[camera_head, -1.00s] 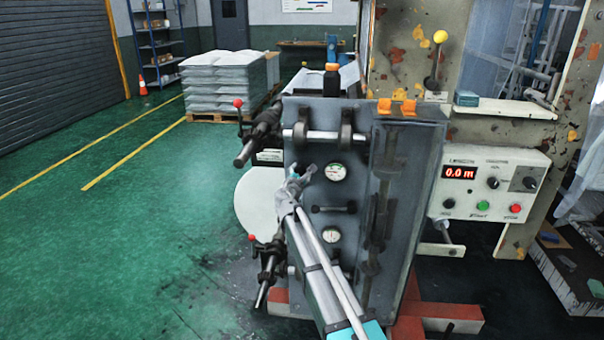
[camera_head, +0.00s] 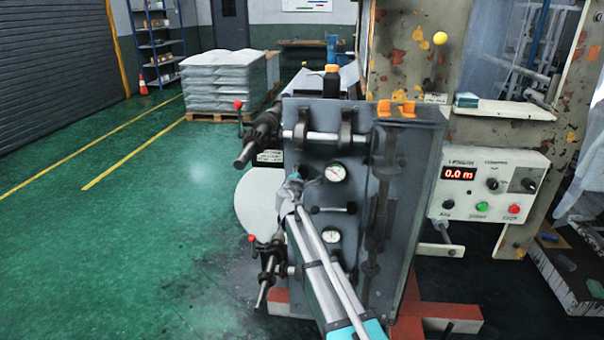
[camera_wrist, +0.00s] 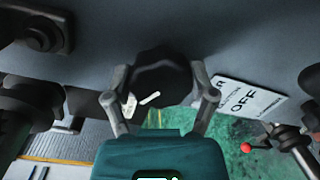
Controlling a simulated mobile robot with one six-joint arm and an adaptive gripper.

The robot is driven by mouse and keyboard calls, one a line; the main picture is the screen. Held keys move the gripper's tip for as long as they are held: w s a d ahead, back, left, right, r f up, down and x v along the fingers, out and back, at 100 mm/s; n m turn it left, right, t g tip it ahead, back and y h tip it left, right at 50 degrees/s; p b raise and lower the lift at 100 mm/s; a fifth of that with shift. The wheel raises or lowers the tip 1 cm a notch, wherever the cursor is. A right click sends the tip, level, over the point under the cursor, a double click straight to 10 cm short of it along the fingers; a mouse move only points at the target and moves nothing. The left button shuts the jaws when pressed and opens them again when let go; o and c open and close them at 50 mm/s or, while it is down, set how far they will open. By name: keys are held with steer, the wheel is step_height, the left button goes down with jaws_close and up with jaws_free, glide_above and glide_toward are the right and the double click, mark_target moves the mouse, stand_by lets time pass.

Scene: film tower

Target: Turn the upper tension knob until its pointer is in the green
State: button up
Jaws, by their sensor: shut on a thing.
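In the wrist view a black knob (camera_wrist: 163,72) with a white pointer line sits between the two fingers of my gripper (camera_wrist: 160,82). The fingers touch it on both sides, so my gripper is shut on it. The pointer line slants toward the lower left in this view. In the head view my gripper (camera_head: 299,183) is at the grey panel (camera_head: 310,240), just left of the upper round gauge (camera_head: 335,172), and hides the knob. The gauge's white face has coloured marks, but its needle is too small to read surely. No green zone by the knob can be made out.
A lower gauge (camera_head: 331,236) and a short handle (camera_head: 333,209) are close by on the panel. Red-tipped clamp levers (camera_head: 238,104) stick out at the panel's left edge.

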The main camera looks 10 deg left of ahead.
steer(key=m, duration=0.5)
steer(key=shift+d+y, duration=0.1)
steer(key=shift+y, duration=0.3)
steer(key=shift+f+m+y+p, duration=0.15)
steer(key=shift+m+y+p, duration=0.15)
steer(key=shift+m, duration=1.8)
steer(key=o, duration=1)
steer(key=shift+o, duration=0.2)
steer(key=shift+s, duration=0.1)
